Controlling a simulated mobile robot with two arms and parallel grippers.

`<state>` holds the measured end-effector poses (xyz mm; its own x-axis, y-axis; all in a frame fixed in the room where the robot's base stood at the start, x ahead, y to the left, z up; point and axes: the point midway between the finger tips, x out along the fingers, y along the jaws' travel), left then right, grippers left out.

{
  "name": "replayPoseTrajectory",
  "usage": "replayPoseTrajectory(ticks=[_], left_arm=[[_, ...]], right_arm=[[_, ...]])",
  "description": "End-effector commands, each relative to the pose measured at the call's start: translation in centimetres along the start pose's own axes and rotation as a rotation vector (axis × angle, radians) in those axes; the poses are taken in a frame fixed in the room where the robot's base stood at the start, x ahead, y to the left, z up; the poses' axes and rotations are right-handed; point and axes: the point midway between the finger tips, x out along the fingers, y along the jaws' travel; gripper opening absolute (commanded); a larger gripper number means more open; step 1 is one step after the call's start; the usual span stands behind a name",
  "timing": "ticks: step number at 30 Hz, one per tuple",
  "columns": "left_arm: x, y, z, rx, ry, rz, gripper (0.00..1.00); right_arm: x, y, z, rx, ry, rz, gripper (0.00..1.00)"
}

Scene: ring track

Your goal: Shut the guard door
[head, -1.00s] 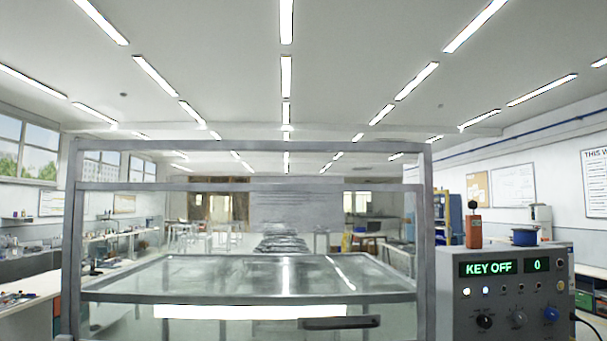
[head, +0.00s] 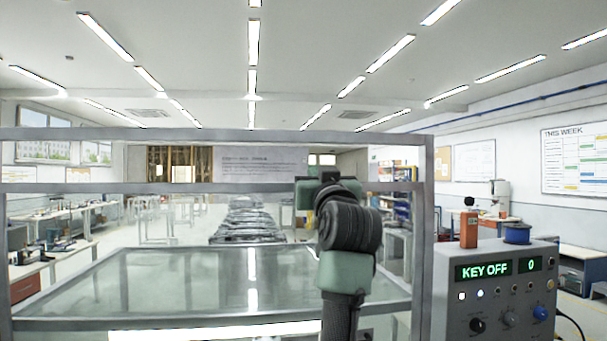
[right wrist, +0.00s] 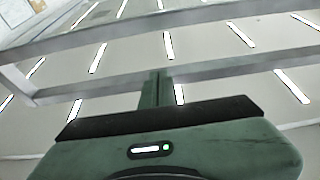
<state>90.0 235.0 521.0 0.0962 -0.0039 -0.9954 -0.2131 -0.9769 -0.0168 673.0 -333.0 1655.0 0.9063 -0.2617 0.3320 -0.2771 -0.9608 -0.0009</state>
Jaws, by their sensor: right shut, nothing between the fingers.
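The guard door (head: 60,188) is a clear panel with a grey metal frame, standing in front of me inside a larger grey frame (head: 200,134). Its upper rail sits a little below the frame's top bar, with a gap between them. Its lower rail (head: 200,323) crosses near the bottom of the head view. The door's dark handle is mostly hidden or out of view. My right gripper (head: 323,175) is raised in front of the door's right part, its fingers shut and empty. It also shows in the right wrist view (right wrist: 157,90), pointing up near grey bars. My left gripper is not in view.
A grey control box (head: 497,295) at the right reads "KEY OFF" and "0", with knobs on its front. An orange device (head: 469,229) and a blue spool (head: 516,234) stand on it. Benches (head: 75,215) line the left wall. A flat table shows behind the clear panel.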

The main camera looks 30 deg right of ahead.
Motion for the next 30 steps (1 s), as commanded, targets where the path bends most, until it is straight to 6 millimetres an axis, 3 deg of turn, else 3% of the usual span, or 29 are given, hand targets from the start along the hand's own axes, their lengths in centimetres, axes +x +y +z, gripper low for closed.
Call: replayPoseTrajectory(ticks=[1,12,15,20,30], left_arm=[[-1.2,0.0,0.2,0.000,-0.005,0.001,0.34],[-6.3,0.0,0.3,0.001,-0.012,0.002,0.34],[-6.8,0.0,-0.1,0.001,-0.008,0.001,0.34],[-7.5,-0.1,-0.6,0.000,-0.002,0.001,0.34],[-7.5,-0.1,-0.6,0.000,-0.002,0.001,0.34]], right_arm=[[1.2,0.0,-0.4,0.000,-0.005,-0.001,0.00],[8.7,-0.1,0.0,-0.002,-0.008,-0.002,0.00],[7.7,-0.1,1.9,0.000,-0.005,-0.001,0.00],[7.2,-0.1,3.3,-0.001,-0.003,-0.001,0.00],[6.9,-0.1,3.9,-0.001,-0.001,-0.001,0.00]])
